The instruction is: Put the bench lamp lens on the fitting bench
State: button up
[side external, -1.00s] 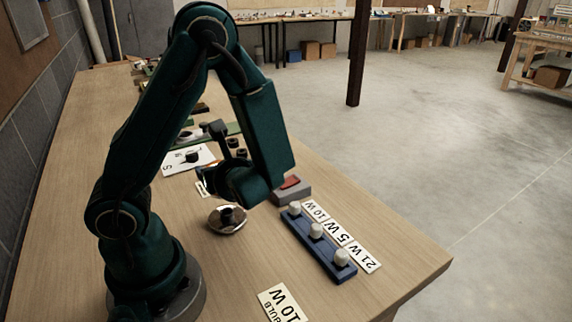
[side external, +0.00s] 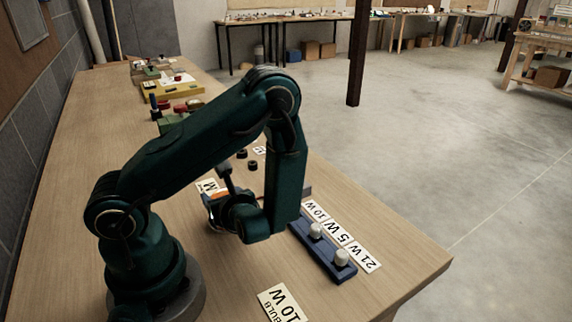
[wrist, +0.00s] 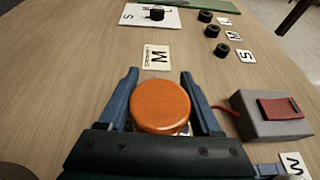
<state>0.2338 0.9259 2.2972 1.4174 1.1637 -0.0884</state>
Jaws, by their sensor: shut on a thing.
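The orange round lens (wrist: 160,106) sits flat side up between the two blue fingers of my gripper (wrist: 160,82), which is shut on it. In the side external view my gripper (side external: 216,200) is low over the wooden worktop (side external: 235,285), with a bit of the orange lens (side external: 221,195) showing. A silvery part (wrist: 186,130) shows just beneath the lens in the wrist view. Whether the lens touches it is hidden. No separate thing is marked as the fitting bench.
A grey box with a red top (wrist: 272,112) stands close on the right, with a red wire. Several black rings (wrist: 212,30) lie beyond. A blue rack (side external: 325,255) of white bulbs stands at right.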

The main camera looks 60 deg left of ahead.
jog(key=shift+f, duration=0.1)
jog(key=o, duration=1.5)
jog(key=shift+d, duration=0.1)
jog(key=v, duration=0.4)
jog(key=shift+f, duration=0.1)
jog(key=shift+o, duration=0.3)
jog(key=shift+d+r, duration=0.2)
jog(key=shift+d, duration=0.25)
